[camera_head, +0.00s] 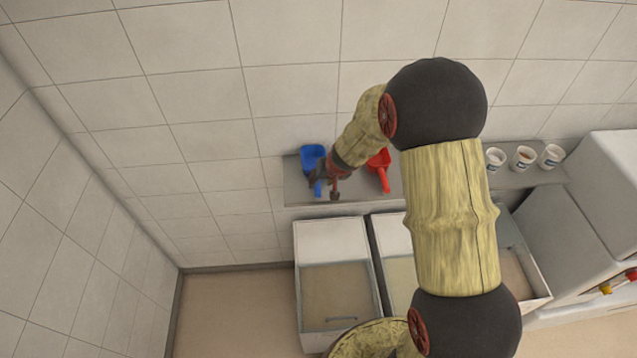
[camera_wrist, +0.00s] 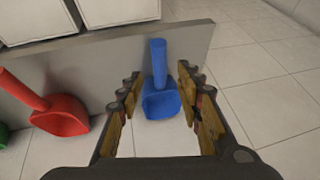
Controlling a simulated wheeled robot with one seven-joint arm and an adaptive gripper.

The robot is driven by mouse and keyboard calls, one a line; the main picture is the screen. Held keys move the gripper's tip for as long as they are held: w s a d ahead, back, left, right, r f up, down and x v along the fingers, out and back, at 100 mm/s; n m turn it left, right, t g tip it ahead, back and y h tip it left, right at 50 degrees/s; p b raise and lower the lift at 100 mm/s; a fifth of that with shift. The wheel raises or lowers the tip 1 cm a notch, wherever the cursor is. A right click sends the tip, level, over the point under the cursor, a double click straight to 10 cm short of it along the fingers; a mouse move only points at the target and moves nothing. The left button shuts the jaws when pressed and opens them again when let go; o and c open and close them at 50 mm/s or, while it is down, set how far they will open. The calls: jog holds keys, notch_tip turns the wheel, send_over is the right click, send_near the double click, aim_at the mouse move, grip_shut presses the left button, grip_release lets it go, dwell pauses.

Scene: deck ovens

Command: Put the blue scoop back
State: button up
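The blue scoop (camera_head: 312,157) lies at the left end of the wall shelf, its handle toward the shelf's front edge. In the wrist view the blue scoop (camera_wrist: 160,100) shows ahead of and between my fingers, with visible gaps on both sides. My gripper (camera_head: 325,187) is at the scoop's handle side in the head view. In the wrist view my gripper (camera_wrist: 160,80) is open with nothing held between its fingers. I cannot tell the exact height of the fingers over the scoop.
A red scoop (camera_head: 380,168) lies on the shelf (camera_head: 296,187) to the right, partly behind my arm. White cups (camera_head: 523,157) stand farther right. Bins (camera_head: 331,245) with contents stand below the shelf. A bit of a green object (camera_wrist: 3,136) shows in the wrist view.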

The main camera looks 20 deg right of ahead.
jog(key=s+a+r+n, duration=0.1)
jog(key=s+a+r, duration=0.1)
jog(key=s+r, duration=0.45)
jog(key=s+a+r+y, duration=0.1)
jog(key=s+a+r, duration=0.15)
jog(key=r, duration=0.65)
jog(key=s+a+r+n, duration=0.1)
jog(key=s+r, duration=0.4)
jog(key=r, duration=0.2)
jog(key=s+d+r+h, duration=0.1)
jog(key=s+r, duration=0.3)
jog(key=s, duration=0.5)
jog(key=s+d+r+h, duration=0.1)
jog(key=s+d+r, duration=0.1)
jog(key=s, duration=0.8)
jog(key=shift+s+d+r+n+p, duration=0.3)
jog(key=shift+d+r, duration=0.05)
jog(key=shift+r, duration=0.5)
jog(key=shift+f, duration=0.15)
notch_tip(320, 180, down, 30)
jog(key=b, duration=3)
jog(key=shift+f+b, duration=0.2)
jog(key=shift+b, duration=0.2)
